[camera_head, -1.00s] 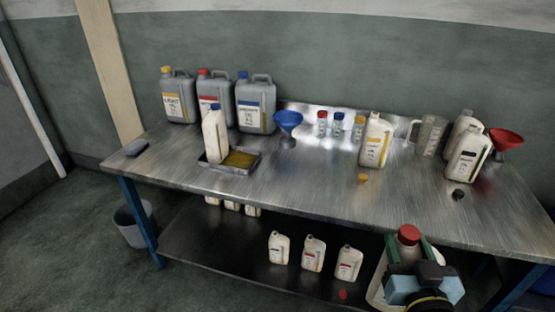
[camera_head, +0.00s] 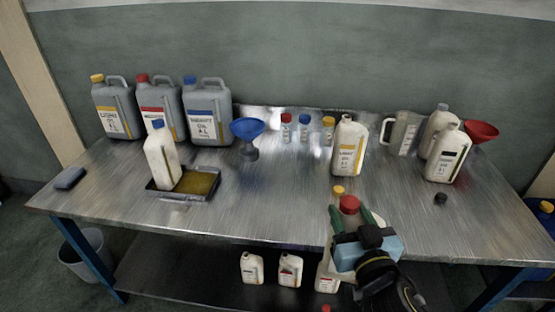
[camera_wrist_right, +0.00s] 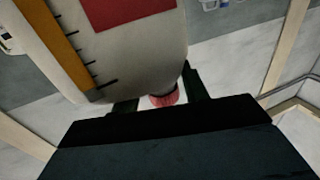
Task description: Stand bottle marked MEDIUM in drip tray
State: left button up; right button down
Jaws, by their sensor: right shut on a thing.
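My right gripper (camera_head: 357,222) is shut on a white bottle with a red cap (camera_head: 349,204), at the table's front edge. In the right wrist view the bottle (camera_wrist_right: 130,50) fills the upper middle, with a red label patch and a yellow level strip; its red cap (camera_wrist_right: 164,98) shows between the fingers. Its label text is not readable. The dark drip tray (camera_head: 178,196) with a yellowish grid lies at the left of the table. A white bottle with a blue cap (camera_head: 161,156) stands in its left part. My left gripper is not in view.
Grey canisters (camera_head: 207,108) stand behind the tray, and a blue funnel (camera_head: 247,134) to its right. An uncapped white bottle (camera_head: 348,150) and a loose yellow cap (camera_head: 338,190) are near the held bottle. The table's front middle is mostly clear.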

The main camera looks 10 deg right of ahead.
aim_at(200, 185)
jog(key=i, duration=1.05)
